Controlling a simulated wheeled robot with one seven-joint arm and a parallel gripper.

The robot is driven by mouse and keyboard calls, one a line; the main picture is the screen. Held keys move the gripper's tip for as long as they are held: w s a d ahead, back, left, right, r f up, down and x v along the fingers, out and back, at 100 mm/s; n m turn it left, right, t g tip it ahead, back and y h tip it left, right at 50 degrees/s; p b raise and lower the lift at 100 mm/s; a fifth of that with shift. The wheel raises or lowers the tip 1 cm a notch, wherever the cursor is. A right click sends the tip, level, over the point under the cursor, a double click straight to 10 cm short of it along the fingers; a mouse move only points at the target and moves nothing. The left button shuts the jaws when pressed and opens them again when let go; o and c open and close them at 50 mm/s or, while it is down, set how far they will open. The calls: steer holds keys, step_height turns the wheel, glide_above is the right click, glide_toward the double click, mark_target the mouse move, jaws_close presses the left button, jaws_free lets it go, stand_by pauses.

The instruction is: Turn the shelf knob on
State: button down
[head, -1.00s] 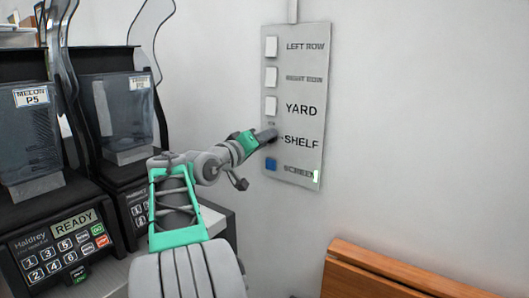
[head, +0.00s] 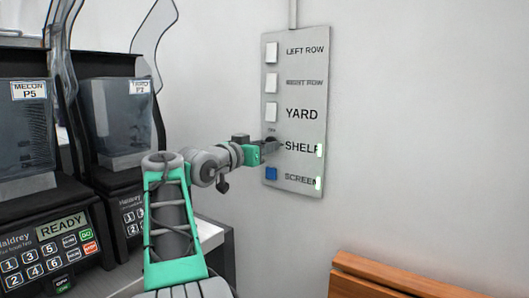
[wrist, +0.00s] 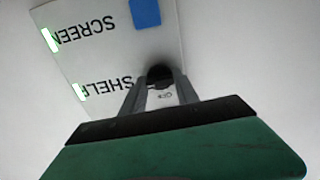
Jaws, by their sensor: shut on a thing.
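The control panel (head: 296,110) is a grey wall plate with rows labelled LEFT ROW, RIGHT ROW, YARD, SHELF and SCREEN. The dark round shelf knob (wrist: 160,73) sits by the SHELF label, upside down in the wrist view. My gripper (head: 268,149) is at the knob, and in the wrist view its two fingers (wrist: 157,88) are shut on it. In the head view the gripper largely hides the knob. A green light (head: 319,150) glows at the right of the SHELF row; it also shows in the wrist view (wrist: 82,91).
White switches sit above, with the YARD switch (head: 271,112) closest. A blue switch (head: 271,174) sits just below, and the SCREEN light (head: 318,183) glows green. Dispensing machines (head: 125,120) stand at the left. A wooden piece (head: 390,277) is at the lower right.

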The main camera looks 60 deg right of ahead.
stand_by(0.5)
steer(key=c, duration=0.9)
jaws_free()
steer(key=a, duration=0.5)
steer(key=w+a, duration=0.1)
steer(key=a, duration=0.1)
steer(key=shift+w+a+b, duration=0.1)
steer(key=shift+a+b, duration=0.2)
steer(key=shift+a, duration=0.05)
